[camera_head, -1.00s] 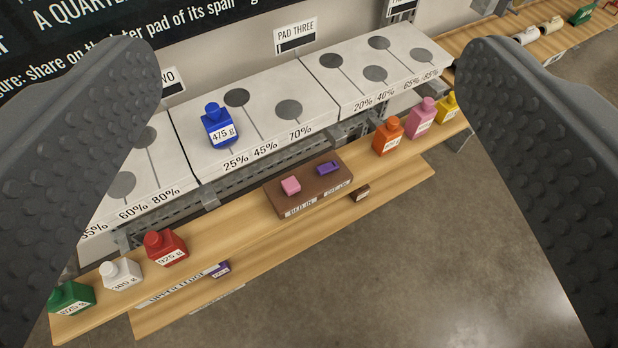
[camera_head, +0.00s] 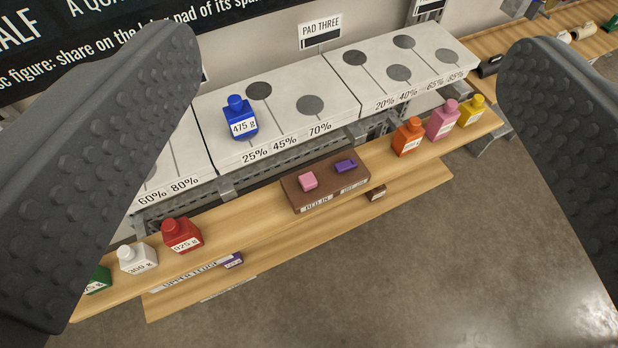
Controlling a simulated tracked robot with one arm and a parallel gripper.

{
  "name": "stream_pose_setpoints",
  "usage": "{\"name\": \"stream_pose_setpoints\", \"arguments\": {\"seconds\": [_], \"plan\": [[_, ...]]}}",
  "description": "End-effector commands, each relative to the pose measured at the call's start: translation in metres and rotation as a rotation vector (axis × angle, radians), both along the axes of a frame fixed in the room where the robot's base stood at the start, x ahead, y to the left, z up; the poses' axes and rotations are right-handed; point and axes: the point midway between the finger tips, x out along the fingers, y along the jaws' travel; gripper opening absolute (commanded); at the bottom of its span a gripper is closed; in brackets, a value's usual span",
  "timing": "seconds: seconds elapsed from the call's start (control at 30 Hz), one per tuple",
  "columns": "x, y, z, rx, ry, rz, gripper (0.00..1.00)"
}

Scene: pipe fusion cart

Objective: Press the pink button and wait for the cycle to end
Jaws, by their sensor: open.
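The pink button (camera_head: 308,181) is a small raised block on a brown box (camera_head: 325,183) on the wooden shelf, near the middle of the view. A purple button (camera_head: 345,166) sits to its right on the same box. My gripper (camera_head: 345,150) shows as two dark, studded fingers, one at each side of the view. They are wide open with nothing between them, and apart from the button. The box and both buttons are in plain view. I cannot tell from this frame whether the pink button is pressed in.
A blue 475 g weight (camera_head: 239,118) stands on a white pad (camera_head: 280,140) behind the shelf. Red (camera_head: 181,235), white (camera_head: 137,258) and green weights stand at left. Orange (camera_head: 407,137), pink (camera_head: 441,120) and yellow (camera_head: 472,110) weights stand at right. The floor in front is clear.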

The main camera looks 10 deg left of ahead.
Motion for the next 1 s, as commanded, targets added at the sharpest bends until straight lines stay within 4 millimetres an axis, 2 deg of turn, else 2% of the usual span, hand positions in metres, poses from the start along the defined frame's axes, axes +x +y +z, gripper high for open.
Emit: {"name": "stream_pose_setpoints", "arguments": {"seconds": [0.37, 0.47, 0.67, 1.0], "plan": [[0.0, 0.0, 0.0, 0.0, 0.0, 0.0, 0.78], [0.0, 0.0, 0.0, 0.0, 0.0, 0.0, 0.56], [0.0, 0.0, 0.0, 0.0, 0.0, 0.0, 0.0], [0.0, 0.0, 0.0, 0.0, 0.0, 0.0, 0.0]]}}
